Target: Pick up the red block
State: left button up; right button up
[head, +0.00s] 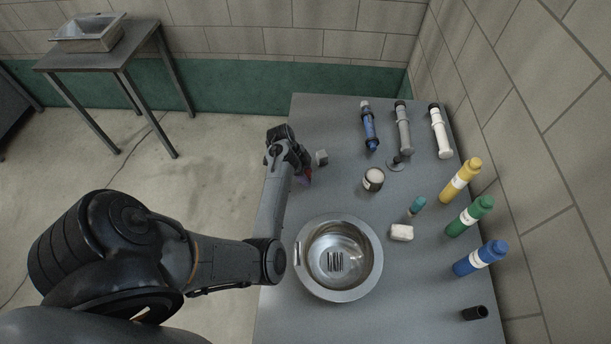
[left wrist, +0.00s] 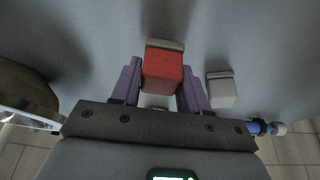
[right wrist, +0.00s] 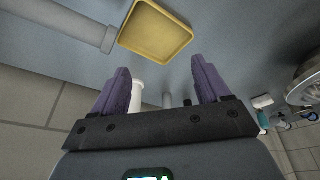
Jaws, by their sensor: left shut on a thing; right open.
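The red block (left wrist: 163,72) is between the purple fingers of my left gripper (left wrist: 160,88) in the left wrist view. My left gripper is shut on it. Whether the block touches the table I cannot tell. My right gripper (right wrist: 162,88) is open in the right wrist view, with nothing between its fingertips. It is not in the head view.
A small grey block (head: 322,157) is close beside my left gripper; a pale block (left wrist: 221,90) also shows there. A metal sink bowl (head: 301,280) is set in the table. Several bottles line its right side. A yellow tray (right wrist: 156,32) is ahead of my right gripper.

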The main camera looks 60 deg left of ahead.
aim_at(308, 173)
pick_arm(q)
notch_tip(308, 173, up, 3)
jog(key=w+d+r, duration=0.6)
jog(key=d, duration=0.3)
jog(key=shift+w+d+r, duration=0.15)
jog(key=shift+d+r, duration=0.15)
jog(key=shift+d, duration=0.1)
jog(key=o, duration=0.4)
jog(key=shift+c, duration=1.4)
jog(key=shift+f, duration=0.1)
